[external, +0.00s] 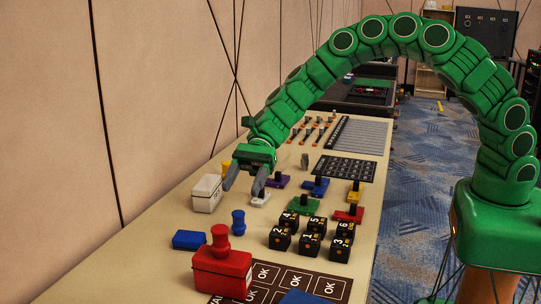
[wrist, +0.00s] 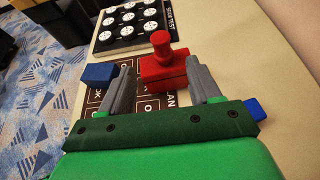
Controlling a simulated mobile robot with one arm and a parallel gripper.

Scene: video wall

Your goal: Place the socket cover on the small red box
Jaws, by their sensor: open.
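The small red box (external: 222,277) stands at the near left of the long table, with a red knob-shaped piece (external: 220,240) upright on its lid. In the wrist view the red box (wrist: 163,75) appears in the gap between the fingers, beyond their tips. My gripper (external: 243,191) is open and empty above the table, well behind the red box in the external view. A white box (external: 206,196) is at its left, and a small white base (external: 260,198) is below its right finger. I cannot tell which object is the socket cover.
Several black numbered cubes (external: 311,243) and coloured bases stand to the right. An OK-marked panel (external: 330,288) lies in front. The wall borders the table's left.

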